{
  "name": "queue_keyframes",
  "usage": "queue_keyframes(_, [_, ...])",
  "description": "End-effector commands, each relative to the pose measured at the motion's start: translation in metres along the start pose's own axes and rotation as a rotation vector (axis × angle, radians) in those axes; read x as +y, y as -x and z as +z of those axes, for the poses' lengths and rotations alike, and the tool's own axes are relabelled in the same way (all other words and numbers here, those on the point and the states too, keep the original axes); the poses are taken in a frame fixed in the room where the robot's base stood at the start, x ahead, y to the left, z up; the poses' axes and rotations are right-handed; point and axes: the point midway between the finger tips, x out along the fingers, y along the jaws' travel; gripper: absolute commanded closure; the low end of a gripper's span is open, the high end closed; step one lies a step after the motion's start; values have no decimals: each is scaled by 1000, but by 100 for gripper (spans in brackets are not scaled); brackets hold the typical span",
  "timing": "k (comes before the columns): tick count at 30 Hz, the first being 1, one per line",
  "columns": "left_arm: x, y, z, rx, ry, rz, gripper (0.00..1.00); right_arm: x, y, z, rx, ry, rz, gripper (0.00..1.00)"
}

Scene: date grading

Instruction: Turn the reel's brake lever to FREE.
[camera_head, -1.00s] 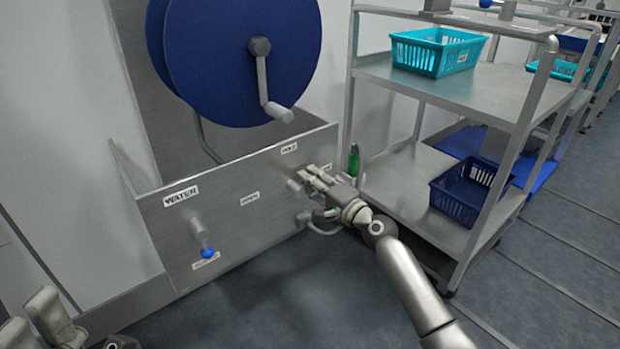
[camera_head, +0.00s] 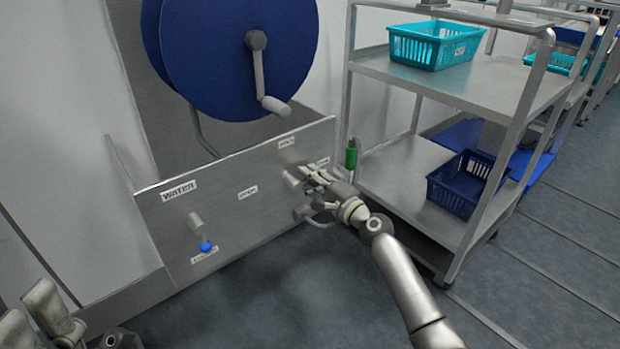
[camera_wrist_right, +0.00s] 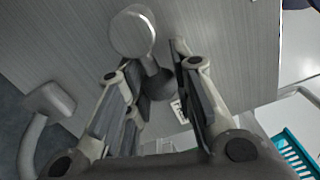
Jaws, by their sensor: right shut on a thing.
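The reel (camera_head: 235,50) is a large blue disc with a grey crank on the wall. Below it is a steel panel (camera_head: 225,215) with HOLD (camera_head: 287,142) and a second label (camera_head: 322,161) to its right, too small to read surely. My right gripper (camera_head: 308,178) is at the panel, shut on the grey brake lever (camera_head: 291,180). In the right wrist view the lever's rounded end (camera_wrist_right: 132,32) and its stem show between the fingers, which partly hide the lever. My left gripper (camera_head: 35,312) is at the lower left, away from the panel, its fingers apart.
A WATER label (camera_head: 179,192) and a blue-tipped valve (camera_head: 205,246) are on the panel's left. A grey bent piece (camera_head: 303,212) sits just below my right gripper. A steel cart (camera_head: 400,205) with baskets and a green bottle-like thing (camera_head: 351,155) stand to the right.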

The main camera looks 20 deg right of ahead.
Motion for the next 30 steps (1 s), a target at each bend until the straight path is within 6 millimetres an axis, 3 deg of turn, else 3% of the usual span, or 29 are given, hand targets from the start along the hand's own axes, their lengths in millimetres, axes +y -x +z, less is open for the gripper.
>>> queue_keyframes(3, [0,0,0,0,0,0,60,2,0,0,0,-1,3,100])
queue_keyframes(4, [0,0,0,0,0,0,60,2,0,0,0,-1,3,74])
queue_keyframes(9, [0,0,0,0,0,0,60,2,0,0,0,0,2,54])
queue_keyframes(20, [-1,-1,0,4,-2,-2,60,1,3,0,0,1,2,54])
queue_keyframes(26, [0,0,0,2,-1,-1,60,2,27,0,0,2,3,54])
queue_keyframes(30, [0,0,0,1,-1,-1,60,2,55,0,0,2,5,54])
